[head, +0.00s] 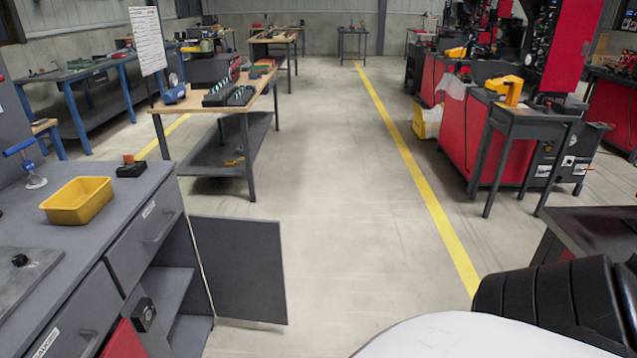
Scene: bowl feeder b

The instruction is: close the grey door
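The grey door (238,268) is a flat dark panel at the lower right side of the grey workbench cabinet (150,212). It stands wide open, swung out to the right over the floor. Its hinge side is at the cabinet's right edge, and its free edge is far from the cabinet front. The open compartment with a shelf (172,288) shows to the left of the door. Neither of my grippers is in view.
A yellow bin (77,200) and a blue-handled clamp (28,165) are on the workbench top. A drawer (146,230) above the compartment looks shut. A wooden-topped table (215,95) stands behind. The floor (340,220) right of the door is clear. A black ribbed shape (550,297) is at lower right.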

